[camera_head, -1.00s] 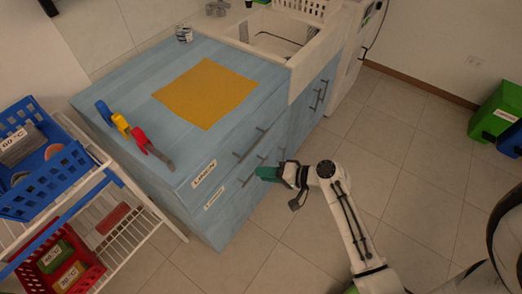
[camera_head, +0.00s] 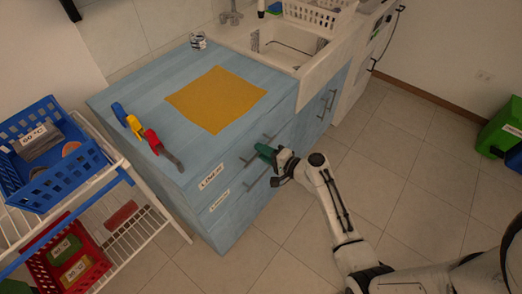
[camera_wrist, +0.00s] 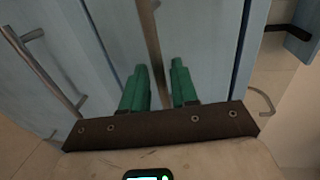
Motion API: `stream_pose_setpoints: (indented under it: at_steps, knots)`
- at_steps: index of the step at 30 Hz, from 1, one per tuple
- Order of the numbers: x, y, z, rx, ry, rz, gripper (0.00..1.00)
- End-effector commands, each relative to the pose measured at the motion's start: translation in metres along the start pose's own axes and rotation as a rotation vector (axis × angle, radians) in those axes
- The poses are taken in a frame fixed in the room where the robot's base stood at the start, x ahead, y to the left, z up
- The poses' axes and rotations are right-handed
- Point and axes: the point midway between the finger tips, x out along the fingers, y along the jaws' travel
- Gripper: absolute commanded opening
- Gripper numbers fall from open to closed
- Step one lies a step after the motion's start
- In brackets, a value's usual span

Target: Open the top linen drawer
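The blue cabinet (camera_head: 232,212) has a top drawer with a LINEN label (camera_head: 211,176) and another labelled drawer (camera_head: 219,201) below. Both drawers look shut. The top drawer's bar handle (camera_head: 247,157) is partly behind my gripper (camera_head: 264,151). The lower handle (camera_head: 257,183) shows just below. In the wrist view my gripper's two green fingers (camera_wrist: 159,68) are apart, with a metal bar handle (camera_wrist: 153,40) running between them and gaps seen on both sides. It appears to be the top drawer's handle. Another handle (camera_wrist: 42,68) is at the left.
An orange cloth (camera_head: 215,98) and a row of blue, yellow and red-handled items (camera_head: 135,127) lie on the cabinet top. A white rack (camera_head: 150,228) with blue (camera_head: 90,165) and red baskets stands left.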

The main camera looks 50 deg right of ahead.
Motion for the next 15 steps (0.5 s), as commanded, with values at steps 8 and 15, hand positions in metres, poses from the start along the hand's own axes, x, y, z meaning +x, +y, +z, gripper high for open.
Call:
stream_pose_setpoints:
  at_steps: [8,15]
  knots:
    - [0.0102,0.0,0.0004,-0.001,0.0,0.001,0.29]
    - [0.01,0.0,0.0004,-0.001,-0.001,0.001,0.21]
